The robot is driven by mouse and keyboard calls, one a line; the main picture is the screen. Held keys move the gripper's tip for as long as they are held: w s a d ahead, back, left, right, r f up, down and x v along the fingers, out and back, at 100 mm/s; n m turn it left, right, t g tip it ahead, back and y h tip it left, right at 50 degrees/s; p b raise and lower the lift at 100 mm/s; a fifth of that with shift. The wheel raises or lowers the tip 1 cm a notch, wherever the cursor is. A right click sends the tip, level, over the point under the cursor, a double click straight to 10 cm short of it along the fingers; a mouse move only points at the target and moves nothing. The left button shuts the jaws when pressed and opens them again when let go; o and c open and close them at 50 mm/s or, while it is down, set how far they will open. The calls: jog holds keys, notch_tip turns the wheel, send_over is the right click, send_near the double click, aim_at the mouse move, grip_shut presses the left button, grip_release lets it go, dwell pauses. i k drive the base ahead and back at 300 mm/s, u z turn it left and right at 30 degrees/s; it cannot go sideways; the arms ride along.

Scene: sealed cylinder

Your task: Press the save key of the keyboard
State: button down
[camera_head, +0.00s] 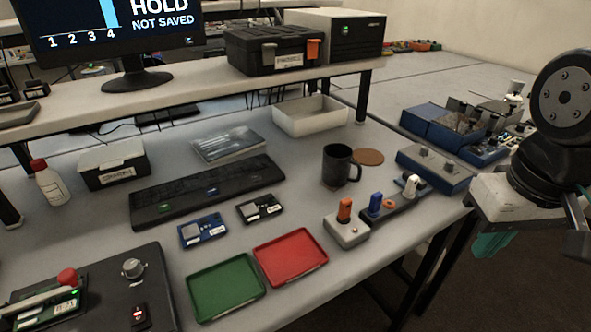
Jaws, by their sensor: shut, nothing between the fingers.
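The keyboard (190,187) is a long black slab lying across the middle of the table. It has a few small marked keys on top, one of them blue (212,191). The labels are too small to read, so I cannot tell which key is the save key. A monitor (110,30) on the raised shelf shows "HOLD NOT SAVED", a light blue bar and numbers 1 to 4. My gripper (577,228) is at the right edge, partly cut off, shut and empty. It is off the table's right side, far from the keyboard.
Two small devices (203,230) (260,208) lie in front of the keyboard, with green (226,290) and red (290,256) trays nearer. A mug (337,166), an orange-topped switch box (346,230) and a blue box (433,170) stand right. A clear-lidded case (228,143) lies behind the keyboard, below the shelf.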

aim_at(212, 191)
jog(key=z, duration=1.8)
jog(key=k, duration=1.1)
jog(key=u, duration=2.05)
jog(key=i, duration=0.5)
jog(key=u, duration=0.05)
